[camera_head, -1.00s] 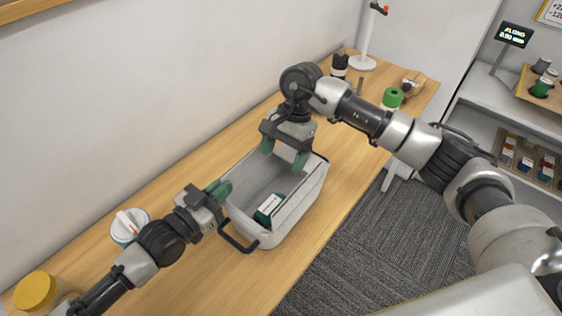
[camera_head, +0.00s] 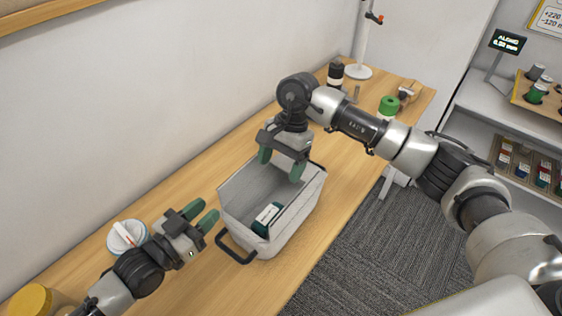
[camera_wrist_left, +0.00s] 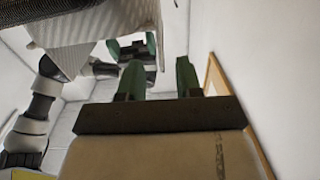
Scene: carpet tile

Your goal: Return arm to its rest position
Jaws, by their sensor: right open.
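My left gripper (camera_head: 200,216) is open and empty, just left of a grey basket (camera_head: 288,222) and apart from it. Its two green fingers also show spread in the left wrist view (camera_wrist_left: 158,80), with nothing between them. My right gripper (camera_head: 280,165) is open above the basket's far end, its green fingers pointing down. Inside the basket lies a dark green item with a white label (camera_head: 267,218). The basket's black handle (camera_head: 232,250) hangs out on the near left side.
The basket stands on a wooden bench (camera_head: 180,283) along a wall. A white round dish (camera_head: 127,237) and a yellow-lidded jar (camera_head: 32,300) are near the left arm. A black bottle (camera_head: 335,73), a green roll (camera_head: 389,105) and a white stand (camera_head: 358,71) are at the far end.

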